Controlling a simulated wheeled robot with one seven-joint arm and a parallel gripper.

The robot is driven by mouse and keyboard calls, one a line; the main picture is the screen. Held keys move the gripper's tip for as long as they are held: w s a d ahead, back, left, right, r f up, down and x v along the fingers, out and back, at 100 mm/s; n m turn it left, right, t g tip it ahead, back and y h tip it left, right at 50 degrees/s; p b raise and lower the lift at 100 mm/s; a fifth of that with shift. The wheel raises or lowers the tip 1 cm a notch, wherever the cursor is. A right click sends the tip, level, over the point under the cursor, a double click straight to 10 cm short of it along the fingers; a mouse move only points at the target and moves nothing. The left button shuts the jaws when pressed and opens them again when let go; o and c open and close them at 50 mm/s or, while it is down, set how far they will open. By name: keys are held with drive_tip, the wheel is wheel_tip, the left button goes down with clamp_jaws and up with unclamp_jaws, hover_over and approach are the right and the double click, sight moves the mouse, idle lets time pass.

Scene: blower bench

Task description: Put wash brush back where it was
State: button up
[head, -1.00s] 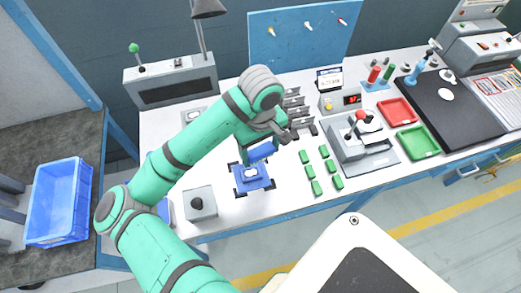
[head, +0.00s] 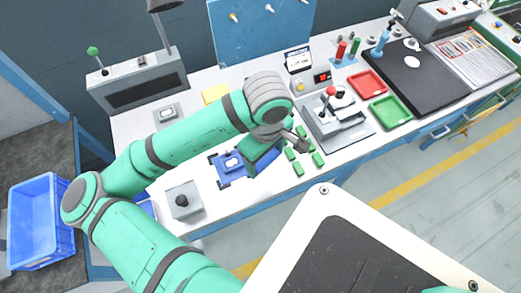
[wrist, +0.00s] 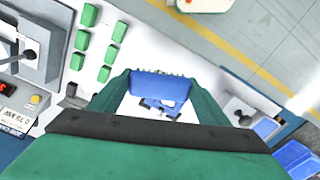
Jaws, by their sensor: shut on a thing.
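My gripper (head: 258,166) hangs above the bench, just right of the blue fixture (head: 222,183) and by the green blocks. In the wrist view my gripper (wrist: 158,88) is shut on the wash brush (wrist: 160,87), a blue block with a fringe of greenish bristles along one edge. The blue fixture holds a small white part and shows partly beyond the brush in the wrist view (wrist: 168,111).
Several green blocks (head: 318,159) lie right of the gripper. A grey press (head: 337,122) with a red knob stands behind them. A grey box (head: 184,201) with a black knob is at left front. Red (head: 367,83) and green (head: 390,111) trays lie further right. A yellow pad (head: 215,93) lies behind the arm.

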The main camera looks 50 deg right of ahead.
drive_tip(key=shift+n, duration=0.3)
drive_tip(key=w+d+f, duration=0.1)
drive_tip(key=d+f, duration=0.1)
drive_tip(key=w+d+f, duration=0.2)
drive_tip(key=d+f, duration=0.1)
drive_tip(key=w+d+f, duration=0.2)
drive_tip(key=f, duration=0.1)
drive_tip(key=shift+w+d, duration=0.25)
drive_tip(key=shift+d, duration=0.05)
drive_tip(key=shift+w+d+f, duration=0.25)
drive_tip(key=shift+f, duration=0.2)
drive_tip(key=shift+w+d+f, duration=0.1)
drive_tip(key=shift+f, duration=0.85)
drive_tip(key=shift+w+d+f, duration=0.1)
drive_tip(key=shift+f, duration=0.85)
drive_tip(key=shift+f, duration=0.2)
drive_tip(key=o, duration=0.7)
drive_tip(key=shift+r, duration=0.1)
